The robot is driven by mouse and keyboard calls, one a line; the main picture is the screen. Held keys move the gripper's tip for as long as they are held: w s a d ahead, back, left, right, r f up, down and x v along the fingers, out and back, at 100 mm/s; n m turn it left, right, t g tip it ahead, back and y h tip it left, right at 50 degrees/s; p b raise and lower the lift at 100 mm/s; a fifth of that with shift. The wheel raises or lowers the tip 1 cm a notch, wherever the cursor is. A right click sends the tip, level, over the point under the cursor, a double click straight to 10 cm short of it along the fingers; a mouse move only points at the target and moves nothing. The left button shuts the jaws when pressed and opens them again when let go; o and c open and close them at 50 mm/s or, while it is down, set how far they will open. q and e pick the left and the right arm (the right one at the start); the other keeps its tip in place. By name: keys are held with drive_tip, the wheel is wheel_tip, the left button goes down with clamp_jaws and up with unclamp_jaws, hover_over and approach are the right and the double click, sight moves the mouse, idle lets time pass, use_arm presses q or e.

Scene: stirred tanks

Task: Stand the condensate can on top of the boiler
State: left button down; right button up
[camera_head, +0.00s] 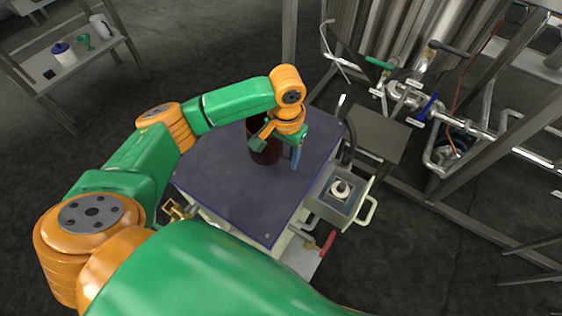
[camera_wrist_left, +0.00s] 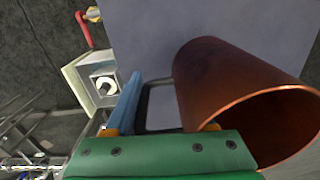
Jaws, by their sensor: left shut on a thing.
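The condensate can (camera_head: 264,152) is a dark copper-red open cylinder, seen over the boiler's flat blue-grey top (camera_head: 222,176). In the left wrist view the can (camera_wrist_left: 215,75) fills the right side, with its open rim toward the camera and a thin dark handle loop on its left side. My left gripper (camera_head: 284,148) is shut on the can at this handle side. One blue finger (camera_wrist_left: 128,100) shows left of the handle; the other is mostly hidden behind the can. I cannot tell whether the can's base touches the boiler top.
A small grey box with a white round fitting (camera_head: 341,189) and a pale handle adjoins the boiler's right side. Red and brass fittings stick out at its front. Steel tank pipes and valves (camera_head: 410,95) stand at the upper right. A shelf (camera_head: 85,62) holds vessels at the upper left.

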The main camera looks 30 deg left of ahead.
sight(272, 142)
use_arm(q)
drive_tip(key=f, duration=0.2)
drive_tip(key=a+f+b, duration=0.1)
drive_tip(key=f, duration=0.1)
drive_tip(key=shift+f, duration=0.1)
drive_tip(key=shift+w, duration=0.1)
drive_tip(key=shift+f, duration=0.1)
drive_tip(key=shift+c, duration=1.3)
unclamp_jaws()
wheel_tip(272, 142, up, 11)
drive_tip(key=p, duration=0.3)
drive_tip(key=shift+r, duration=0.65)
